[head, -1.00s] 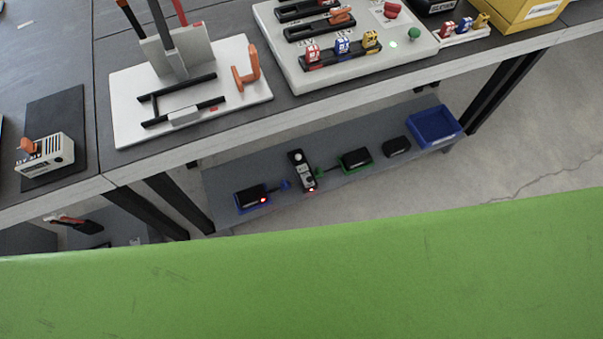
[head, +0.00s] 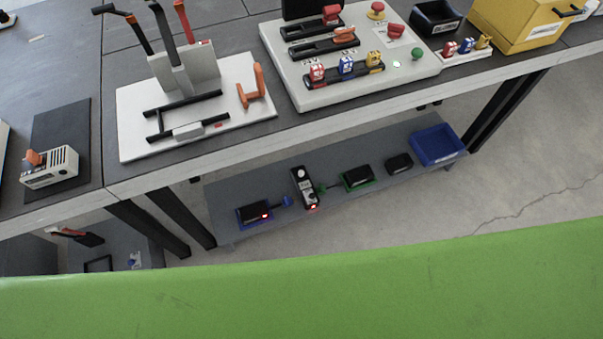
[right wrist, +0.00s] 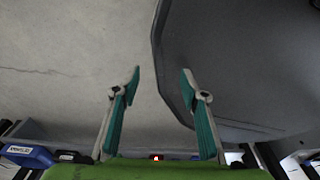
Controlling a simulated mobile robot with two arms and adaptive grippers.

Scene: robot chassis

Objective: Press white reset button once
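A white control panel (head: 313,96) lies on the workbench in the head view. A small pale round spot (head: 396,64) is on it, beside a green knob (head: 417,53); I cannot tell if it is a button or a lamp. On the lower shelf, a narrow black and grey device (head: 305,188) has a white round top (head: 299,173) and a red light. I cannot tell which of these is the reset button. My right gripper (right wrist: 161,78) is open and empty in the right wrist view, away from the panel. My left gripper is not in view.
The lower shelf (head: 235,188) holds black boxes and a blue bin (head: 437,146). A white board with a tool holder (head: 262,118) and a yellow box (head: 510,25) are on the bench. Dark table legs stand below it. A green surface (head: 300,300) fills the front.

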